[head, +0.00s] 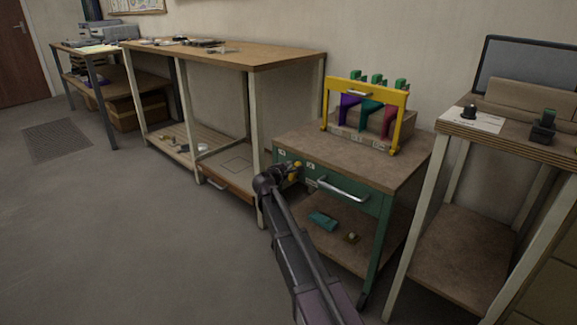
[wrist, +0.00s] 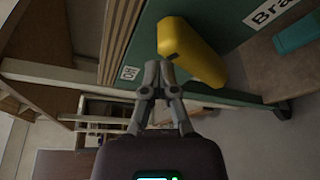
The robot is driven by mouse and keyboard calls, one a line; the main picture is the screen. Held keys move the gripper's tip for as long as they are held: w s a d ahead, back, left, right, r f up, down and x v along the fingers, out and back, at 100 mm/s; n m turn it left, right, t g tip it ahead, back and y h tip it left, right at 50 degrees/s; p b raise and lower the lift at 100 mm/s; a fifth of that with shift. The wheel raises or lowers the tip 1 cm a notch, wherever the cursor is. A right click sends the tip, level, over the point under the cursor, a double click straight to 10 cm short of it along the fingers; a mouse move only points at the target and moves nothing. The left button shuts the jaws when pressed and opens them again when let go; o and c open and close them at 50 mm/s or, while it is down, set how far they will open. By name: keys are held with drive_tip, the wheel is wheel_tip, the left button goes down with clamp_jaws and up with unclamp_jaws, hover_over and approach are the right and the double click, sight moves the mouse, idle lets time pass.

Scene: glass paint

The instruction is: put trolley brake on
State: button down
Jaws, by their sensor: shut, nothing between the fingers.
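The trolley (head: 350,140) has a brown top and a green front with a silver handle (head: 343,189). In the wrist view the yellow lever (wrist: 190,52) is large and close, slanting to the lower right. A white label starting "Bra" (wrist: 272,10) and a small label (wrist: 129,73) lie on either side of it. My gripper (wrist: 164,68) is shut and empty, its fingertips right beside the lever's near end; I cannot tell whether they touch.
On the trolley top stands a yellow-framed rack (head: 365,90) with coloured pieces. A teal item (head: 322,220) lies on its lower shelf. A workbench (head: 225,54) is on the left and a wooden stand (head: 510,135) on the right. The floor at left is clear.

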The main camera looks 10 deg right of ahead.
drive_tip(key=shift+s+d, duration=0.35)
drive_tip(key=shift+d, duration=0.05)
drive_tip(key=w+a, duration=0.1)
drive_tip(key=w+a+r+p, duration=0.1)
drive_tip(key=w+a, duration=0.1)
drive_tip(key=shift+w+r, duration=0.1)
drive_tip(key=shift+r, duration=0.2)
drive_tip(key=s+a+f, duration=0.1)
drive_tip(key=s+a, duration=0.4)
drive_tip(key=s, duration=0.3)
drive_tip(key=shift+s+a+f+b, duration=0.15)
drive_tip(key=shift+f+b, duration=0.05)
drive_tip(key=shift+b, duration=0.25)
